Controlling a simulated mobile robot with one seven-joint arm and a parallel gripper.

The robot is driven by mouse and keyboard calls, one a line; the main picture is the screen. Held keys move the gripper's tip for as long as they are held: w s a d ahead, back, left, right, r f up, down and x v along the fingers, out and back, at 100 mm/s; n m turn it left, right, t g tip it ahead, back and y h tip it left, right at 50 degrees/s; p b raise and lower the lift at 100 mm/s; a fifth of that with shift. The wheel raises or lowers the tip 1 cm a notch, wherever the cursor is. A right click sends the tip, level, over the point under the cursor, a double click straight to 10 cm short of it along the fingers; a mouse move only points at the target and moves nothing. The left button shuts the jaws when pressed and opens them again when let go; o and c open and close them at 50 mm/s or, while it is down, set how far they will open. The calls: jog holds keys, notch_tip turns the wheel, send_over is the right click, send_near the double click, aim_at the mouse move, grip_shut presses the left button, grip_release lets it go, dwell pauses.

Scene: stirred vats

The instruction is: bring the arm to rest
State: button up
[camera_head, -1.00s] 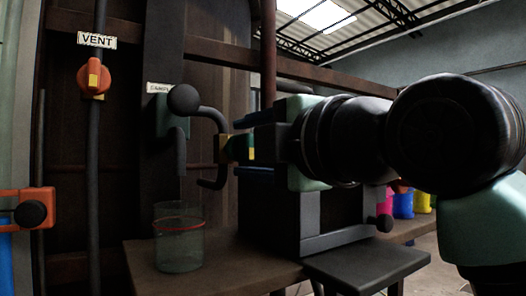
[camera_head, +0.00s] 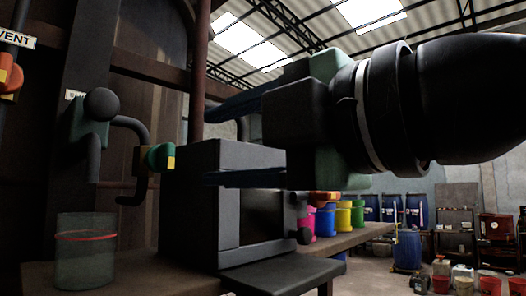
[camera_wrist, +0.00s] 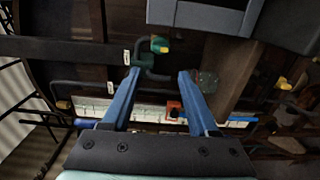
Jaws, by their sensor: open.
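My gripper (camera_head: 207,146) shows in the head view at the centre, pointing left, with its two blue fingers spread apart. My dark arm reaches in from the right edge behind it. In the wrist view my gripper (camera_wrist: 160,74) is open, and nothing sits between its fingers. The lower finger passes in front of a dark grey box (camera_head: 190,205) on the bench; I cannot tell the gap between them. A clear beaker with a red band (camera_head: 84,260) stands on the bench at the lower left, apart from my gripper.
A green and yellow valve (camera_head: 159,158) on a bent pipe is left of the box. An orange valve (camera_head: 8,76) is at the left edge. Several coloured tubs (camera_head: 325,220) line the bench (camera_head: 352,237) behind. Open floor (camera_head: 365,280) lies at the lower right.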

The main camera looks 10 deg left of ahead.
jog(key=w+d+f+m+t+h, duration=0.2)
jog(key=w+m+t, duration=0.2)
jog(key=m+t, duration=0.7)
jog(key=s+d+f+m+t+h, duration=0.2)
jog(key=s+m+h, duration=0.2)
jog(key=m+h, duration=0.2)
jog(key=s+d+f+m+t+h, duration=0.2)
jog(key=m+h, duration=0.4)
jog(key=m, duration=0.5)
jog(key=shift+s+m+t, duration=0.3)
jog(key=shift+s+t, duration=0.4)
jog(key=shift+s, duration=0.2)
